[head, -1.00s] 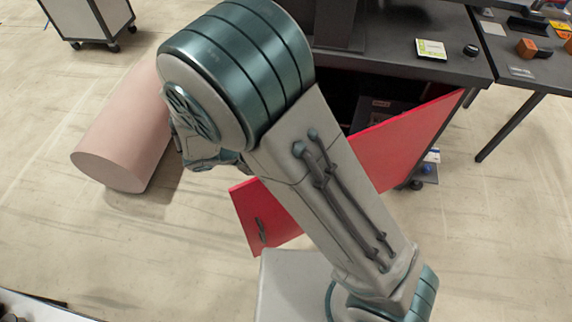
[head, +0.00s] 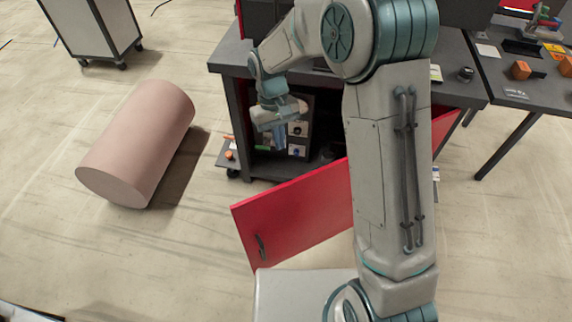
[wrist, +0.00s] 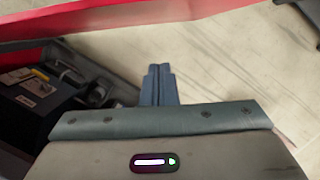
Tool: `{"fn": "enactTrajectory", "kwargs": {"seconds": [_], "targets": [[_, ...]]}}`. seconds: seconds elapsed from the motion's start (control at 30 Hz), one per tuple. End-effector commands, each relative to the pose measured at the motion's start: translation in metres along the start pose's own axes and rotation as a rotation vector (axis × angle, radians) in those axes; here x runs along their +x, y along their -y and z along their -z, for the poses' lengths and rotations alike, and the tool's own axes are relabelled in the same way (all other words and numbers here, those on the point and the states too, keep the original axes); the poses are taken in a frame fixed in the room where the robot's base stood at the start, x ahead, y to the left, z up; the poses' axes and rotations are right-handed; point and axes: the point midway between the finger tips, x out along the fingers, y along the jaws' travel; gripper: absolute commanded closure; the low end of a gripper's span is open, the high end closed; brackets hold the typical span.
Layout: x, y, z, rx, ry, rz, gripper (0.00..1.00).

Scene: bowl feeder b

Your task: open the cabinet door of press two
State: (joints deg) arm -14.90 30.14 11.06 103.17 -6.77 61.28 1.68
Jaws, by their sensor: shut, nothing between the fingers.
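The red cabinet door (head: 300,212) of the dark grey press stand (head: 226,88) is swung wide open toward me in the head view. Its dark handle (head: 260,246) is near the free edge at the lower left. My arm hides the door's middle. My gripper (head: 279,142) is shut and empty, in front of the open cabinet, behind the door and apart from the handle. In the wrist view the closed fingers (wrist: 158,72) show below the red door (wrist: 150,20), with the cabinet inside (wrist: 60,85) at left.
Inside the cabinet are dark boxes and small items. A pink cylinder (head: 140,142) lies on the floor at left, with a grey wheeled cart (head: 92,28) behind it. A second table (head: 520,95) stands at right. The floor front left is clear.

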Motion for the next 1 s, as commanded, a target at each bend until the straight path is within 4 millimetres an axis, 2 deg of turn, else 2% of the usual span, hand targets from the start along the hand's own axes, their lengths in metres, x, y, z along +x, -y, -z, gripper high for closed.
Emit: {"fn": "enactTrajectory", "kwargs": {"seconds": [0.17, 0.5, 0.7, 1.0], "targets": [[0.026, 0.0, -0.001, -0.001, 0.006, -0.001, 1.0], [0.1, 0.0, -0.002, -0.001, 0.007, -0.002, 1.0], [0.103, 0.0, -0.027, 0.0, 0.003, -0.003, 1.0], [0.107, 0.0, -0.04, 0.0, 0.003, -0.003, 1.0]]}}
